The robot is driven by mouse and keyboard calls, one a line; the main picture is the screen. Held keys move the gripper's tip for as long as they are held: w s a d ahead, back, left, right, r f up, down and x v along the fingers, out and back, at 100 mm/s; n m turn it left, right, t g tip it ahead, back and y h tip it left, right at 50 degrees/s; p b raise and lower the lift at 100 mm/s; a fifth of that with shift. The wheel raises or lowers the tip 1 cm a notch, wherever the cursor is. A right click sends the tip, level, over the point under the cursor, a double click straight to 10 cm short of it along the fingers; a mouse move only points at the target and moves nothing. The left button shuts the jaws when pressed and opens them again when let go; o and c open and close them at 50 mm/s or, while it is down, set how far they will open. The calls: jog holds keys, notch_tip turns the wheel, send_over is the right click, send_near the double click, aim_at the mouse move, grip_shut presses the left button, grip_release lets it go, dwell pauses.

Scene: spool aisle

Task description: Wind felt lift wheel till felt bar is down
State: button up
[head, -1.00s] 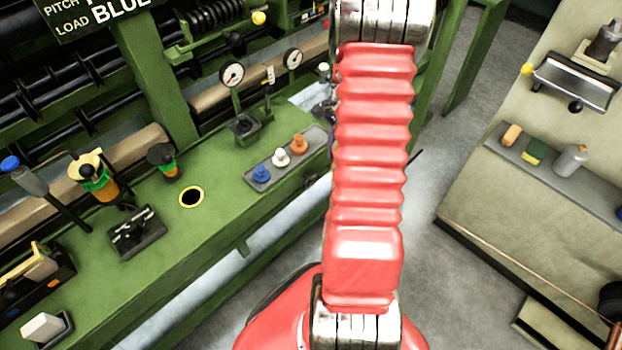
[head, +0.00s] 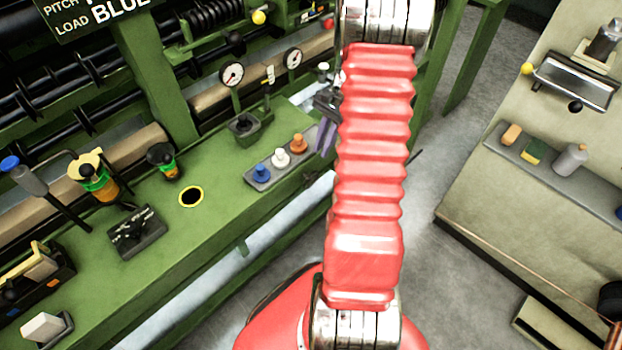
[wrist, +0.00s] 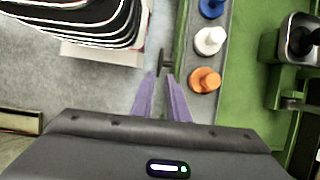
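My gripper (wrist: 161,84) points down at the front edge of the green machine. Its two purple fingers are apart, with nothing seen between them. A small dark part (wrist: 166,62), perhaps the felt lift wheel edge-on, stands out from the machine's front just beyond the fingertips; I cannot tell if they touch it. In the head view my gripper (head: 325,136) shows partly at the left of my red arm, which hides the area behind it. A long beige bar (head: 213,97) runs along the machine behind the bench; I cannot tell whether it is the felt bar.
A grey tray (head: 257,184) with blue, white and orange knobs lies on the green bench (head: 215,220), close right of the gripper in the wrist view. A side counter (head: 530,205) is at right, with bare floor between.

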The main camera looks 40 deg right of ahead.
aim_at(311, 186)
jog(key=x, duration=1.3)
jog(key=shift+c, duration=0.5)
grip_shut()
jog(key=shift+h, duration=0.4)
jog(key=shift+a+h, duration=0.1)
jog(key=shift+h, duration=1.1)
jog(key=shift+w+h, duration=0.1)
jog(key=shift+h, duration=1.5)
jog(key=shift+o, duration=0.5)
grip_release()
